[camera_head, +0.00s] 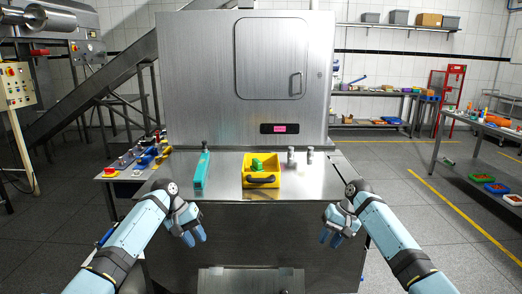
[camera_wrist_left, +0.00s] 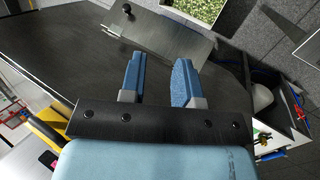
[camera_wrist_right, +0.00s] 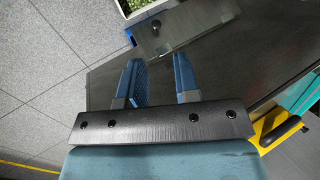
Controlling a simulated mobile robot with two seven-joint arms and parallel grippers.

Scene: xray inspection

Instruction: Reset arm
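My left gripper (camera_head: 193,237) hangs in front of the steel machine's worktop, at the left. It is open and empty; its two blue fingers stand apart in the left wrist view (camera_wrist_left: 158,82). My right gripper (camera_head: 333,236) hangs at the right in front of the same worktop. Its blue fingers also stand apart with nothing between them in the right wrist view (camera_wrist_right: 157,80). Both arms reach forward, nearly mirrored, and neither gripper touches any object.
On the steel worktop (camera_head: 222,190) stand a yellow bin (camera_head: 262,181) with a green item (camera_head: 257,164), a teal tool (camera_head: 202,170) and two small metal cylinders (camera_head: 291,156). A side table (camera_head: 462,163) is at the right.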

